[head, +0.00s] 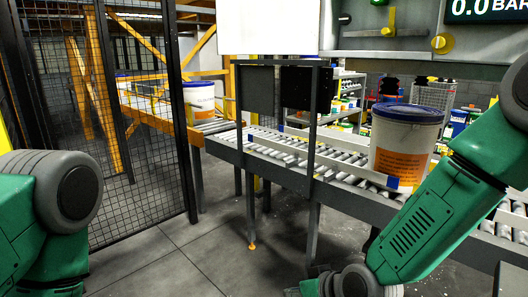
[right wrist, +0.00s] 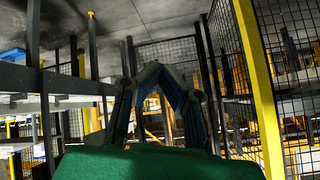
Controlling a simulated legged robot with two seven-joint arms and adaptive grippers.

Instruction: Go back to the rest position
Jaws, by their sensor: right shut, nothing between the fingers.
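My right arm (head: 430,225) comes in from the right and reaches down to the bottom of the head view. Its gripper is mostly cut off by the bottom edge there. In the right wrist view the right gripper (right wrist: 167,72) has its fingertips together, with nothing between them. It is apart from the pails. A white pail (head: 403,140) with a blue lid and orange label stands upright on the roller conveyor (head: 262,163), behind my right arm. My left arm (head: 45,215) shows at the lower left; its gripper is out of view.
More white pails (head: 199,98) stand farther back on the conveyor line. A black mesh fence (head: 135,150) stands at the left. A machine panel (head: 420,65) hangs at the upper right. The grey floor (head: 190,255) between fence and conveyor is clear. A yellow post (right wrist: 258,85) shows in the wrist view.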

